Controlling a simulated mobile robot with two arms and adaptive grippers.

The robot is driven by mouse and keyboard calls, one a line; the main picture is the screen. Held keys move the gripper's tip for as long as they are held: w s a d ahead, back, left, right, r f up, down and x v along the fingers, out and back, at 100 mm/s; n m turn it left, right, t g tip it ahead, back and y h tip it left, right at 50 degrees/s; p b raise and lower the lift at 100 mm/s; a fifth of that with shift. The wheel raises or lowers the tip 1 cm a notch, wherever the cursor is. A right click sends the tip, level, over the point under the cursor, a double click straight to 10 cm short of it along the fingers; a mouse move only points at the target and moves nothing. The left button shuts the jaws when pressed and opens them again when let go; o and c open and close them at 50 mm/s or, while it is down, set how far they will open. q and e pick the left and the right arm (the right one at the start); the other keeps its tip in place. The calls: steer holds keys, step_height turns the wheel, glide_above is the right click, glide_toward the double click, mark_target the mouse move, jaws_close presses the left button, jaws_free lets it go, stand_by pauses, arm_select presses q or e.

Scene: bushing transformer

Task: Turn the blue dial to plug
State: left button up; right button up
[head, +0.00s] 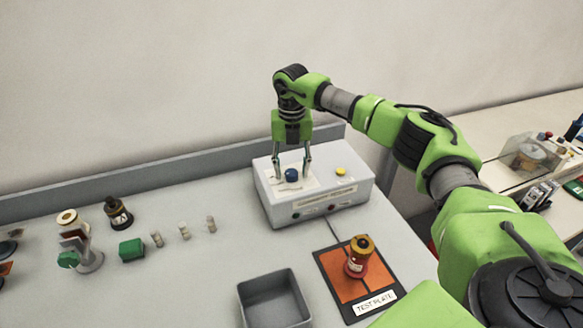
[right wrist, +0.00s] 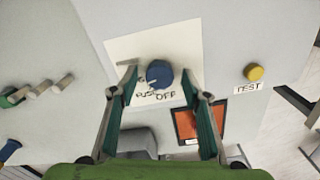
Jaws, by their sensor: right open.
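The blue dial (head: 291,175) sits on a pale label plate on top of the white test box (head: 345,193). In the right wrist view the blue dial (right wrist: 159,74) has lettering beside it; "OFF" is readable and the rest is partly hidden or unclear. My right gripper (head: 292,172) points down over the box, with its fingers on either side of the dial. In the right wrist view the gripper (right wrist: 166,82) is open, and gaps show between both fingertips and the dial. My left gripper is not in view.
A yellow button (head: 340,171) marked TEST is on the same box. In front are the orange test plate (head: 333,267) with a red and yellow part (head: 358,257) on it, and an empty grey tray (head: 272,297). Several small parts and a green block (head: 132,249) lie left.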

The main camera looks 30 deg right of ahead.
mark_target(292, 172)
step_height(292, 172, up, 12)
stand_by(0.4)
stand_by(0.4)
